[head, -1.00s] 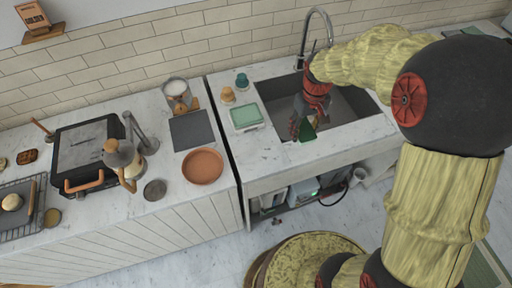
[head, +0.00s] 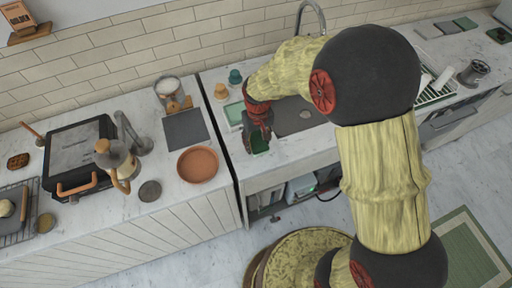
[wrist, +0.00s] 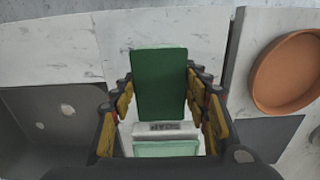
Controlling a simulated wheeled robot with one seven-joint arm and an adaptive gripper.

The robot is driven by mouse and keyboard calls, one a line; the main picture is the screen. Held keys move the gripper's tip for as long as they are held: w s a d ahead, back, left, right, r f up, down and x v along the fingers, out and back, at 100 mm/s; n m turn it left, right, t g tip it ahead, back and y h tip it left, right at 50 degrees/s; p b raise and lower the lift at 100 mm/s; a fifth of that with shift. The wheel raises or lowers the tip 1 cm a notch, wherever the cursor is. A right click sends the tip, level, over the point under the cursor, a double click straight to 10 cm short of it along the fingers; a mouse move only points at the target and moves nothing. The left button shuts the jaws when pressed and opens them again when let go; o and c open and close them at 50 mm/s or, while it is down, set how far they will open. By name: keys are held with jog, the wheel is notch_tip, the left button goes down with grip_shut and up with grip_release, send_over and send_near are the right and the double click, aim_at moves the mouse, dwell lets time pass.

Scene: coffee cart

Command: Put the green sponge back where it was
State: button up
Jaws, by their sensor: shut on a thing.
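My gripper (head: 258,128) is shut on the dark green sponge (head: 259,147). In the wrist view the sponge (wrist: 158,85) shows as an upright rectangle between the two fingers (wrist: 160,112). The gripper is over the counter strip left of the sink, by a white tray (head: 226,108) with a pale green top. I cannot tell the sponge's height above the counter.
The sink (head: 296,118) lies right of the gripper, partly hidden by my arm. An orange-tan bottle (head: 221,92) and a teal one (head: 235,77) stand behind the tray. A terracotta dish (head: 198,164) is on the left counter, across a dark gap.

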aim_at(256, 148)
jog(key=shift+a+f, duration=0.15)
jog(key=shift+f, duration=0.75)
jog(key=shift+a+f, duration=0.1)
jog(key=shift+f, duration=0.8)
jog(key=shift+f+b, duration=0.1)
jog(key=shift+b, duration=0.2)
jog(key=shift+f, duration=0.1)
jog(key=o, duration=1)
jog(key=shift+o, duration=0.5)
